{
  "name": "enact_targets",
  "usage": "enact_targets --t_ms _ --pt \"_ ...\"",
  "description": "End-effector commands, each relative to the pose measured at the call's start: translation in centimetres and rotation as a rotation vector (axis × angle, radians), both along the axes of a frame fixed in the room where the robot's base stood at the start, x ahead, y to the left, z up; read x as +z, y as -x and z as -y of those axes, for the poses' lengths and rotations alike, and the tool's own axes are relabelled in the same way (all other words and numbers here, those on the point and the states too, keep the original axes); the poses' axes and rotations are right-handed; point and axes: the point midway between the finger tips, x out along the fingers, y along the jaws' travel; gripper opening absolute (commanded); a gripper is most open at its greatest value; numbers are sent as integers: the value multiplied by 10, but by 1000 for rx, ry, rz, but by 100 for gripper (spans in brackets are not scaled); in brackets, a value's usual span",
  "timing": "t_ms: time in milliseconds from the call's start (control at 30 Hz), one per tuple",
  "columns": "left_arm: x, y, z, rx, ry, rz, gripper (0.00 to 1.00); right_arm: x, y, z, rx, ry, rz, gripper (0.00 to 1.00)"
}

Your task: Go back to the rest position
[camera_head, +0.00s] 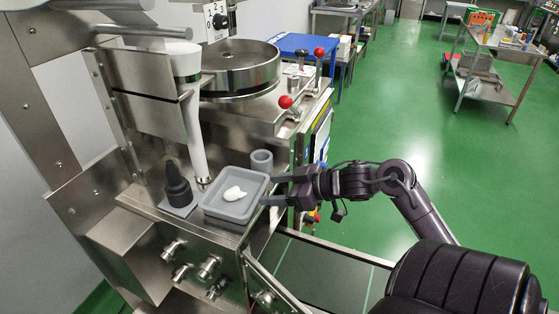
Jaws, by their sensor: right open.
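My right gripper (275,188) reaches in from the right at the machine's edge. Its two fingers point left and stand apart, beside the right rim of a grey tray (211,207). A small white item (234,194) lies in the tray, clear of the fingers. I cannot tell if a finger touches the tray rim. My left gripper is not in view.
A steel packing machine (235,121) fills the left, with red-knobbed levers (286,101). A dark pointed piece (177,184) stands left of the tray and a grey cup (261,161) behind it. Green floor (420,120) is open at the right, before a steel cart (490,62).

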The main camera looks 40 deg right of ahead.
Motion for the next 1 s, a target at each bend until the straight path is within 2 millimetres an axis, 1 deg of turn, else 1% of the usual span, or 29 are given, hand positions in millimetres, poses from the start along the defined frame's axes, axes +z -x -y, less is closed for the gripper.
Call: enact_targets --t_ms 100,200,733,833,1000 --pt "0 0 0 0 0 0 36 3 7 3 -1 0 0 60" --pt "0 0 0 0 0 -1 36 4 8 4 0 1 0 60" --pt "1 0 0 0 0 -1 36 5 8 4 -1 1 1 60" --pt "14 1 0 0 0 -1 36 18 8 4 -1 1 1 60" --pt "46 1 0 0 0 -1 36 50 8 4 -1 1 1 60"
